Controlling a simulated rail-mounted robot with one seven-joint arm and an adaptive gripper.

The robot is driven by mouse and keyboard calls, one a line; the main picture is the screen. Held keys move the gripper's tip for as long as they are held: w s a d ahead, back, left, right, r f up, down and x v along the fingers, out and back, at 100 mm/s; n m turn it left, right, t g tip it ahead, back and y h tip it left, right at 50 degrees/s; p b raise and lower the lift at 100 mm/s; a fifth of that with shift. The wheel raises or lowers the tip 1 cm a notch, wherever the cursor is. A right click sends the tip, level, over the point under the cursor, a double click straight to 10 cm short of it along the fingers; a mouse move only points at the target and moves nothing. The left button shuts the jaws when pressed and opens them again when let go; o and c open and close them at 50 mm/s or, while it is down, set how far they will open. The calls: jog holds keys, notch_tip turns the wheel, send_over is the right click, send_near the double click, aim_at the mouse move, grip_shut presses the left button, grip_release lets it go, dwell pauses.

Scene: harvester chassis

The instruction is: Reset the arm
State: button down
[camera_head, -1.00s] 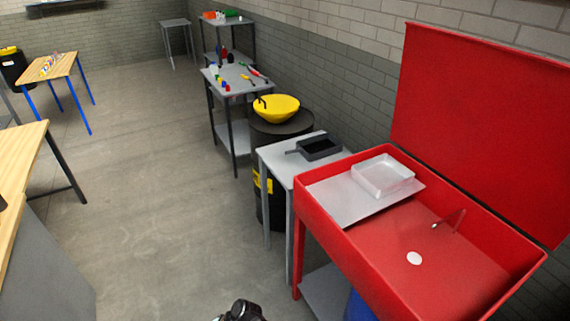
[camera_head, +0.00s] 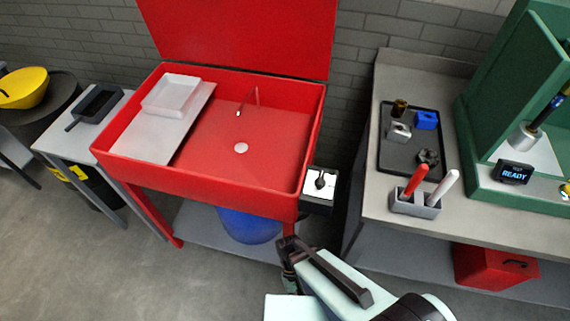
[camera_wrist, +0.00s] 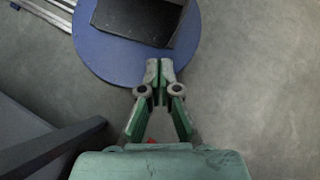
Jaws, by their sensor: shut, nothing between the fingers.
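My gripper (camera_wrist: 159,78) points down in the wrist view, its two fingertips together with nothing between them. Below it are grey floor and a round blue surface (camera_wrist: 90,52) with a dark box-like thing (camera_wrist: 140,18) on it. In the head view my gripper (camera_head: 288,262) shows at the end of my pale arm at the lower middle, in front of the red sink cabinet (camera_head: 200,185). Its fingers are too small and dark there to make out.
A grey workbench (camera_head: 385,170) with a black tray (camera_head: 412,165) and a green machine (camera_head: 480,150) stands at right. A blue drum (camera_head: 248,226) is under the sink. A small table (camera_head: 65,140) with a black pan stands at left. Floor at lower left is clear.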

jog(key=w+d+f+m+t+y+b, duration=0.1)
jog(key=w+d+f+m+y+b, duration=0.1)
jog(key=d+f+b, duration=0.5)
jog(key=d+f+m, duration=0.1)
jog(key=d+f, duration=0.2)
jog(key=d, duration=0.3)
jog(key=shift+f+m+t, duration=0.2)
jog(key=shift+m+t, duration=0.2)
jog(key=shift+w+d, duration=0.1)
dwell(0.4)
